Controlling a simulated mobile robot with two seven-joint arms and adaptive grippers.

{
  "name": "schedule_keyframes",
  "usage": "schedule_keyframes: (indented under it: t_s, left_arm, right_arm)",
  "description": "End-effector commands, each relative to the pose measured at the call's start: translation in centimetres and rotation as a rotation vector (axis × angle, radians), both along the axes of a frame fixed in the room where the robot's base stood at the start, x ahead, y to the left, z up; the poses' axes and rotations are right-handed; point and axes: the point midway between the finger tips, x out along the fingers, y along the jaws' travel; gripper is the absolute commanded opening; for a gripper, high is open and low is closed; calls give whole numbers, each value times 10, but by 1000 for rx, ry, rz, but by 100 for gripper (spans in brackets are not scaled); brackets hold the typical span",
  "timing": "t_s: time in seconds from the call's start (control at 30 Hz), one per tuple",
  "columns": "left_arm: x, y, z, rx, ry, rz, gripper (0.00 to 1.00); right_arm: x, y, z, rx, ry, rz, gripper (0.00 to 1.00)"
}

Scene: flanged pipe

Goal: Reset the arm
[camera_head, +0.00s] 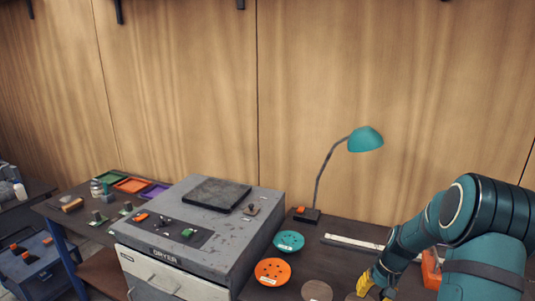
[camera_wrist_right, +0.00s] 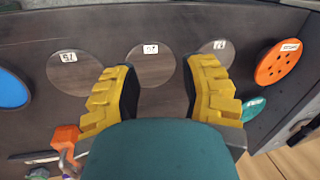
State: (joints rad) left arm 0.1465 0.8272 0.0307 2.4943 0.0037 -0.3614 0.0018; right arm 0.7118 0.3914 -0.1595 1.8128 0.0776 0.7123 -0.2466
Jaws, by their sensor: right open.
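My right arm comes in from the right in the head view. My right gripper (camera_head: 372,284), with yellow fingers, is low over the dark table at the bottom edge. In the right wrist view the two yellow fingers of the gripper (camera_wrist_right: 160,88) are spread apart with nothing between them. Beyond the fingers, a round brown labelled spot (camera_wrist_right: 152,65) shows on the table, with similar ones to either side. My left gripper is not in view.
A grey dryer (camera_head: 195,230) stands left of the arm. An orange disc (camera_head: 273,264) and a teal disc (camera_head: 289,240) with holes lie between. A teal lamp (camera_head: 365,139) stands behind. An orange object (camera_head: 431,268) is partly hidden by my arm. A blue disc (camera_wrist_right: 11,90) lies left.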

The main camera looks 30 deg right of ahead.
Motion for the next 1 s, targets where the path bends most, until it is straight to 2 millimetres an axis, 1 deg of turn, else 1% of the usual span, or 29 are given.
schedule_keyframes:
  t_s: [0.03, 0.07, 0.1, 0.17, 0.2, 0.27, 0.3, 0.37, 0.4, 0.47, 0.5, 0.6, 0.7, 0.8, 0.9, 1.0]
  left_arm:
    - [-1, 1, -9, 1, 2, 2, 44]
    - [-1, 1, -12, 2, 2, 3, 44]
    - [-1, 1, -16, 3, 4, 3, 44]
    - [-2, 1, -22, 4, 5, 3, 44]
    - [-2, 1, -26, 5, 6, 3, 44]
    - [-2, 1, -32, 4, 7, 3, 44]
    - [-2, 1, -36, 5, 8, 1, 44]
    - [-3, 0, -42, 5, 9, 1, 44]
    - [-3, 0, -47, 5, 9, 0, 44]
    - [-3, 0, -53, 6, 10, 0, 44]
    - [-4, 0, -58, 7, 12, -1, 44]
    - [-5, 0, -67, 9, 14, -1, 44]
    - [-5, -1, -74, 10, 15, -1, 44]
    - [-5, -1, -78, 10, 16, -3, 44]
    - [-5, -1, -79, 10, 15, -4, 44]
    - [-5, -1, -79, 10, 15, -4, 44]
  right_arm:
    - [13, 30, -27, 10, -1, 40, 43]
    - [19, 45, -39, 10, -5, 59, 43]
    - [27, 67, -56, 12, -11, 83, 43]
    - [36, 101, -79, 14, -19, 122, 43]
    - [40, 124, -94, 16, -25, 146, 43]
    - [44, 160, -115, 20, -37, 187, 43]
    - [45, 185, -128, 23, -44, 213, 43]
    - [43, 221, -147, 28, -55, 254, 43]
    - [39, 247, -158, 33, -64, 281, 43]
    - [31, 284, -174, 39, -78, 326, 43]
    - [24, 308, -183, 44, -88, 354, 43]
    - [2, 359, -200, 60, -111, 416, 43]
    - [-19, 395, -210, 73, -132, 464, 43]
    - [-34, 416, -214, 81, -148, 493, 43]
    - [-41, 426, -215, 86, -156, 505, 43]
    - [-43, 427, -215, 87, -159, 507, 43]
